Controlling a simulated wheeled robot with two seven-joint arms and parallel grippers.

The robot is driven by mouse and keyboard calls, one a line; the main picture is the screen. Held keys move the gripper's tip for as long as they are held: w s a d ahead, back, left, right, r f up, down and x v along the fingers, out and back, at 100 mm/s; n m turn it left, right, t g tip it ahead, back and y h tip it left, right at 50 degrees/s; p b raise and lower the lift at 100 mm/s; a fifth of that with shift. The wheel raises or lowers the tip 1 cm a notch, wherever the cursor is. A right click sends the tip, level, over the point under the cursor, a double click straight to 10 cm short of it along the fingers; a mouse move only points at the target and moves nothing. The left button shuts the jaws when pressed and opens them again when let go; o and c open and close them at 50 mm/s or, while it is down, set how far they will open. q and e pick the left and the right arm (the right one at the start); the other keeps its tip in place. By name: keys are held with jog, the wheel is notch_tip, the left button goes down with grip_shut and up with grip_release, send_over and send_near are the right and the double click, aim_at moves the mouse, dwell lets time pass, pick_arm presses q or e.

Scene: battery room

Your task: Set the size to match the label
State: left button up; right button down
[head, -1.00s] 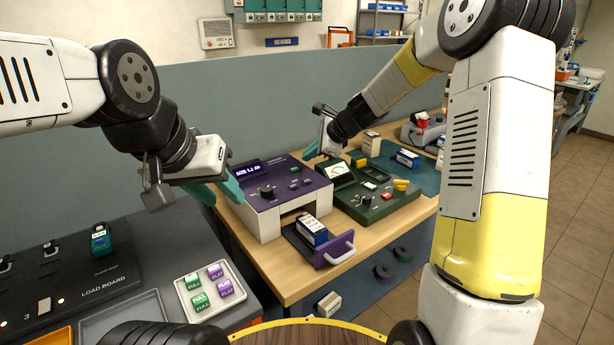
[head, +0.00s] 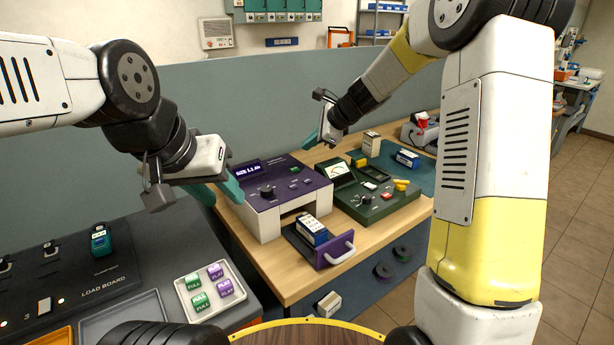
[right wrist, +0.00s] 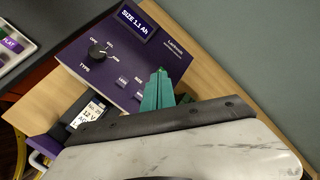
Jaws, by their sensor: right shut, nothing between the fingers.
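The purple charger (head: 268,203) stands on the wooden bench. Its display (right wrist: 137,20) reads "SIZE 1.1 Ah" in the right wrist view. A black TYPE knob (right wrist: 98,50) and small buttons sit on its top. A blue and white battery (head: 312,231) lies in the pulled-out drawer (head: 336,251). Its label (right wrist: 88,115) shows "12 V"; the lines below are partly cut off and I cannot read its size. My right gripper (right wrist: 158,90) is shut and empty, its fingertips over the charger's lower right buttons, partly hiding them. My left gripper (head: 218,191) is open and empty, left of the charger.
A green tester (head: 376,205) with a meter stands right of the charger. A tray (head: 186,284) of FULL and FLAT tags and the load board (head: 70,280) are at left. A grey-blue partition (head: 260,105) stands behind.

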aim_at(310, 182)
jog(key=shift+f, duration=4.3)
jog(key=shift+f, duration=0.15)
jog(key=shift+f, duration=0.25)
jog(key=shift+f, duration=0.35)
jog(key=shift+r, duration=0.8)
jog(key=shift+r, duration=2.5)
